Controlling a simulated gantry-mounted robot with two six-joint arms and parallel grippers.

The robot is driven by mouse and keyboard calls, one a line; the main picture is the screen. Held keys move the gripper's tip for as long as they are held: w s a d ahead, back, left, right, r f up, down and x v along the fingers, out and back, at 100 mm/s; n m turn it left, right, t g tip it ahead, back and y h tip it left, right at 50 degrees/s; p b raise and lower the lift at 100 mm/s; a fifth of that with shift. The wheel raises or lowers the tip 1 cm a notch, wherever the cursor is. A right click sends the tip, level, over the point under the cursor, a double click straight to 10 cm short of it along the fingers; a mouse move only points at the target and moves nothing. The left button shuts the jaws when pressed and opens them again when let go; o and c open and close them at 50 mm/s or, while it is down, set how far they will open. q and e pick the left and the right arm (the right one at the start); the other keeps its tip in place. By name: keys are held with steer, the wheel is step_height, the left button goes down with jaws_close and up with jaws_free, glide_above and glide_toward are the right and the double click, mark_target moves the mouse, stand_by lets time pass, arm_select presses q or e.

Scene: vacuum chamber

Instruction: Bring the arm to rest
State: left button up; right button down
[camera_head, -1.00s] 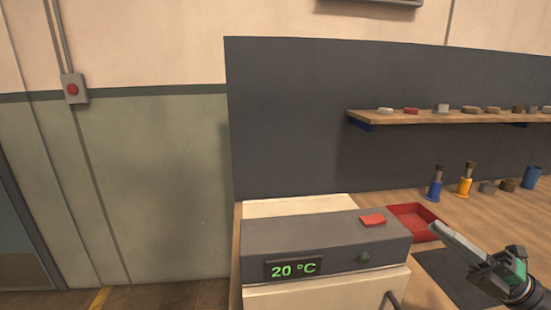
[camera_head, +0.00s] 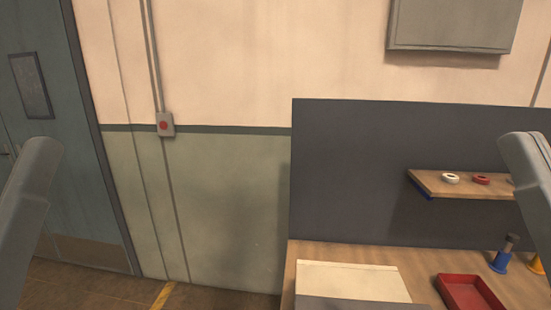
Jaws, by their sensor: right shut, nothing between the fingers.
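A grey link of my right arm (camera_head: 532,180) stands at the right edge, in front of the bench's back panel and shelf. A grey link of my left arm (camera_head: 25,215) shows at the left edge, in front of the blue door. Neither link visibly touches anything. Both grippers are outside the picture, so their fingers are hidden.
The chamber's cream top (camera_head: 352,280) sits low centre, its front cut off. A red tray (camera_head: 470,292) and a blue bottle (camera_head: 503,256) stand on the wooden bench. A shelf (camera_head: 470,187) holds small rings.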

step_height(320, 180, up, 30)
steer(key=p, duration=2.7)
